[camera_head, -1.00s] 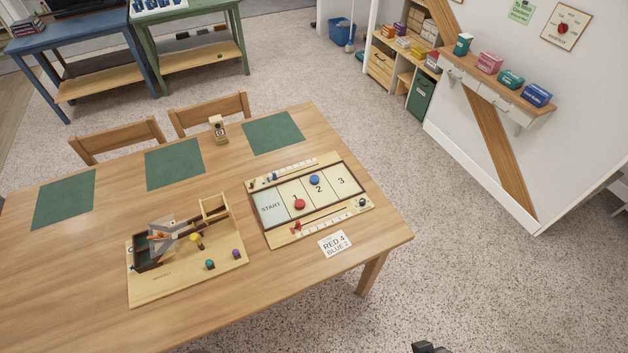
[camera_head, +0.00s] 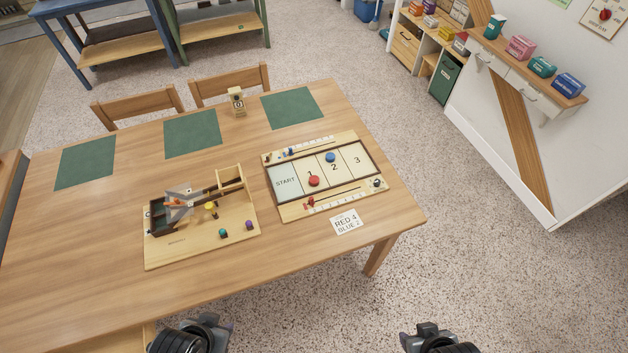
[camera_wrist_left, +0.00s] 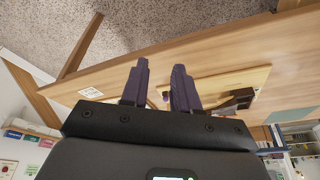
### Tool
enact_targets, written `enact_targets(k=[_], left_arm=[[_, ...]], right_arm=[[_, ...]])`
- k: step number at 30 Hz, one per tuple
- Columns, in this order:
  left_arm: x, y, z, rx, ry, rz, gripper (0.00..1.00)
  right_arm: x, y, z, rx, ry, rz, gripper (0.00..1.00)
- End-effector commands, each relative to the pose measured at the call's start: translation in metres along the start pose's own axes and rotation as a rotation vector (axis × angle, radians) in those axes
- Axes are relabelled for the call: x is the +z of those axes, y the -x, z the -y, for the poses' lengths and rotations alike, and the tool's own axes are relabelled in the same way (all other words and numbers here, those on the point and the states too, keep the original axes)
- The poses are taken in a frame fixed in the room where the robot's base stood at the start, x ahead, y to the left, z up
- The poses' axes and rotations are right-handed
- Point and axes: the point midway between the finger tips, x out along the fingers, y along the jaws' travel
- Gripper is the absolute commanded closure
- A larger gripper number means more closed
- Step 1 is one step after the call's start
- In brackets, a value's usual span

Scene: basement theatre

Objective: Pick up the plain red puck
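The red puck (camera_head: 314,180) lies on the square marked 1 of the wooden game board (camera_head: 285,208), beside the START square. A blue puck (camera_head: 330,157) sits on the square marked 2. Whether the red puck's top is plain is too small to tell. My left gripper (camera_wrist_left: 160,72) shows two dark fingers apart with nothing between them. In the head view my left wrist is at the bottom edge, well short of the board. My right gripper (camera_head: 428,330) is at the bottom edge, right of the table; its fingers are not clear.
A wooden device (camera_head: 200,248) with coloured pegs stands left of the board. A card (camera_head: 346,222) reading RED 4, BLUE 2 lies in front of the board. Green mats (camera_head: 193,134) and a small wooden object (camera_head: 237,102) lie farther back. Two chairs (camera_head: 230,83) stand behind the table.

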Motion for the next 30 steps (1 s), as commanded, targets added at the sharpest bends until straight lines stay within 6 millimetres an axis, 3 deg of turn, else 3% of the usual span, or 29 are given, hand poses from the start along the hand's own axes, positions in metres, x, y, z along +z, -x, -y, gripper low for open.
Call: enact_targets(k=[5, 14, 23, 30], left_arm=[[-0.0002, 0.0001, -0.0007, 0.002, 0.003, -0.001, 0.7], [0.0, 0.0, 0.0, 0.0, 0.0, 0.0, 0.28], [0.0007, -0.0004, 0.0018, -0.006, -0.014, 0.002, 0.28], [-0.0049, -0.0002, 0.0012, -0.005, -0.127, -0.027, 0.28]], right_arm=[[-0.0002, 0.0, 0.0005, -0.002, -0.002, 0.0, 0.57], [-0.0006, 0.0001, 0.002, -0.006, -0.008, -0.001, 0.57], [-0.0008, 0.0002, 0.0022, -0.007, -0.009, -0.002, 0.57], [-0.0007, 0.0002, 0.0019, -0.006, -0.008, -0.002, 0.57]])
